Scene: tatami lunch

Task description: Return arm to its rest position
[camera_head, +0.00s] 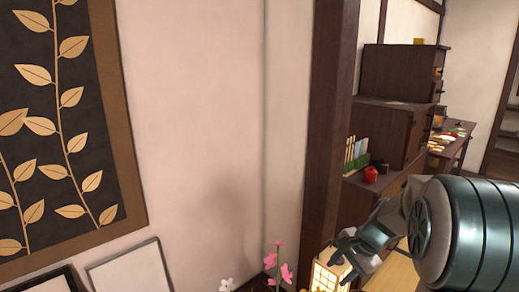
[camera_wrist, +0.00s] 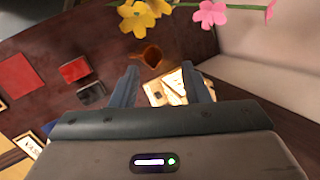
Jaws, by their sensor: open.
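My gripper (camera_wrist: 160,88) shows in the wrist view with its two fingers apart and nothing between them that it holds. Its fingers point toward a dark wooden surface (camera_wrist: 110,45). Beyond the fingertips lies a small brown-orange object (camera_wrist: 151,56), and a glowing paper lantern (camera_wrist: 168,88) shows between the fingers. In the head view my arm reaches in from the right edge, and my gripper (camera_head: 350,252) is small and partly cut by the arm, beside the lit lantern (camera_head: 328,272).
Pink flowers (camera_head: 282,265) stand near the lantern, and yellow and pink flowers (camera_wrist: 210,14) hang close above the fingertips. Red objects (camera_wrist: 75,69) lie on the dark surface. A dark pillar (camera_head: 330,120) and stepped chest (camera_head: 395,130) stand behind my arm.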

